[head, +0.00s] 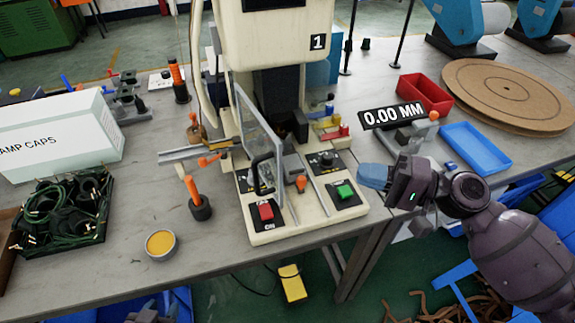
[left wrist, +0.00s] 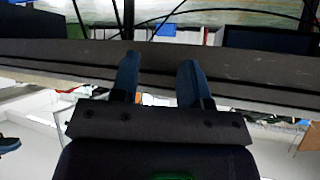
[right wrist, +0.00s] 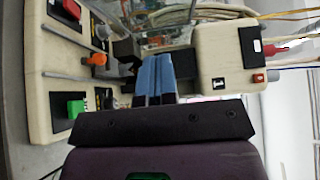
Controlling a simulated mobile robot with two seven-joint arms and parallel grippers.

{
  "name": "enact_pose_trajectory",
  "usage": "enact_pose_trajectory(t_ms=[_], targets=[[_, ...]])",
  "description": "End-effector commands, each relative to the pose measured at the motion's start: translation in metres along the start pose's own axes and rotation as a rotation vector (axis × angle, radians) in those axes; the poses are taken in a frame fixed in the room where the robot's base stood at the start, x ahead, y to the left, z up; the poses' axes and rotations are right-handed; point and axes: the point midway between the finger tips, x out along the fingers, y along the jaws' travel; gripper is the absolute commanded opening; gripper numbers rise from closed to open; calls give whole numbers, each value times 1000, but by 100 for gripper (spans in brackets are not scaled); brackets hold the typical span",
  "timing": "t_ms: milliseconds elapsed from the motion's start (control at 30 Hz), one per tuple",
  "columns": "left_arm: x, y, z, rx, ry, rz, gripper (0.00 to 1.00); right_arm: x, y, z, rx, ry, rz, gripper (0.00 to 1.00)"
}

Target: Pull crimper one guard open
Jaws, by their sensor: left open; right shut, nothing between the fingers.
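Crimper one (head: 285,40) is a cream press marked 1. Its guard (head: 258,125) is a clear, grey-framed panel with a black handle (head: 264,172). The panel stands at an angle over the base's left part, and I cannot tell exactly how far open it is. My right gripper (head: 372,177), with blue fingers, is shut and empty, just right of the base near the green button, apart from the handle. In the right wrist view its fingertips (right wrist: 154,60) point toward the crimper. My left gripper (left wrist: 157,70) is open and empty, low beside the table's front edge.
The base carries a red button (head: 266,211) and a green button (head: 345,190). An orange-handled tool (head: 196,198) and a yellow-filled tin (head: 160,243) stand left of it. A blue tray (head: 475,148) and red bin (head: 425,92) lie to the right.

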Motion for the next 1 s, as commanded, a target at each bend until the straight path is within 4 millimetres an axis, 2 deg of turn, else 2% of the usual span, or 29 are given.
enact_pose_trajectory(t_ms=[167, 633, 767, 1000], targets=[[-4, 0, 3, -3, -9, -1, 42, 18, -2, 0, -1, -1, -2, 0], [-9, -1, -11, -8, 14, -5, 42, 99, -3, 0, -4, -2, -2, 0], [-12, -2, -17, -8, 20, -6, 42, 112, -4, 13, -3, -1, -1, 0], [-14, -3, -12, -9, 7, -9, 42, 125, -1, 26, -2, 0, 0, 0]])
